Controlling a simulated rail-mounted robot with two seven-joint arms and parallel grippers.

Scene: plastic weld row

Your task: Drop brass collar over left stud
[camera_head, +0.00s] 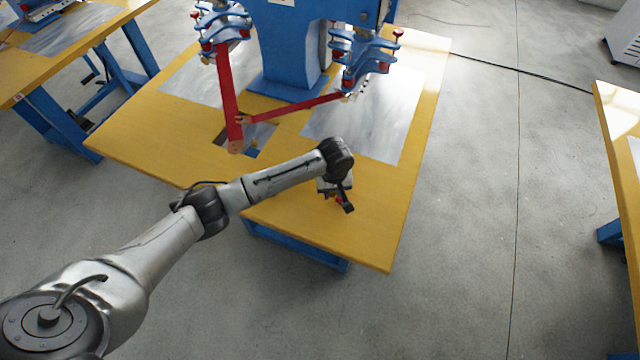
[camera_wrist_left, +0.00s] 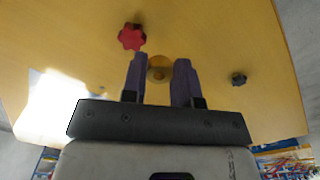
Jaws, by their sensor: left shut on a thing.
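My left gripper (camera_wrist_left: 160,60) points down over the near right part of the yellow table, and in the head view it (camera_head: 337,194) is small and partly hidden by its own wrist. Its two purple-grey fingers are shut on a round brass collar (camera_wrist_left: 159,73), which shows between them in the left wrist view. How high the collar is above the tabletop is hard to tell. I cannot make out the left stud for certain. My right gripper is in neither view.
A red star knob (camera_wrist_left: 132,37) and a dark knob (camera_wrist_left: 239,79) lie on the yellow table (camera_head: 370,225), either side of the gripper. Behind stands a blue machine (camera_head: 290,50) with red bars (camera_head: 229,95) and grey sheets (camera_head: 385,125). The table's front right corner is clear.

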